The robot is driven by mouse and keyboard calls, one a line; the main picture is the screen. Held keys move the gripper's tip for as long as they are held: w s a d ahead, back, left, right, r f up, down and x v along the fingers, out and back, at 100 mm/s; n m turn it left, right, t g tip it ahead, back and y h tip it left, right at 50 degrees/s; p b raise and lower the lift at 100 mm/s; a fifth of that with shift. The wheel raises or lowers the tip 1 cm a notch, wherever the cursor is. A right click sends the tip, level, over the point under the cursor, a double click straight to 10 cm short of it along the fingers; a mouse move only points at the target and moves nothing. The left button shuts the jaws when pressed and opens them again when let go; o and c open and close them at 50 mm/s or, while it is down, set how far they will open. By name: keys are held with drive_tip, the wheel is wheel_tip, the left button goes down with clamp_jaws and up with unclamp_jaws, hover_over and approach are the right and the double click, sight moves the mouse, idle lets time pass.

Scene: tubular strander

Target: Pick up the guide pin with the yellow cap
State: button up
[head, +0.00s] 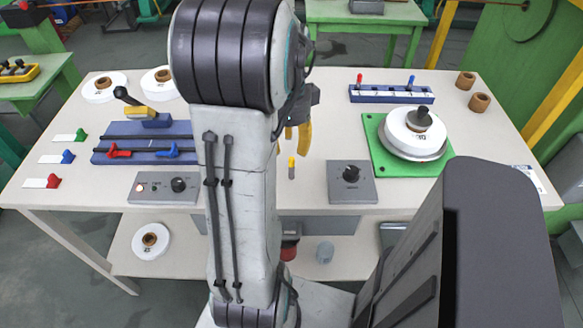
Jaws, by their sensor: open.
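The guide pin with the yellow cap (291,168) is a short grey pin on the pale table, between my arm and the right-hand grey control box. I cannot tell whether it stands or lies flat. My gripper (291,151) has yellow fingers and is partly hidden behind my arm. It is open and empty, just beyond the pin in the picture and apparently above the table. The blue rack (391,94) at the back right holds a red-capped pin (360,80) and a blue-capped pin (410,82).
The grey control box with a black knob (351,184) stands right of the pin. A green plate (376,155) bears a white reel (413,131). A blue fixture (145,143) with clamps and another control box (164,187) lie left of my arm. The table between pin and rack is clear.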

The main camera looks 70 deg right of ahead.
sight(291, 158)
drive_tip(key=f, duration=0.4)
drive_tip(key=shift+s, duration=0.4)
drive_tip(key=shift+f, duration=0.5)
clamp_jaws()
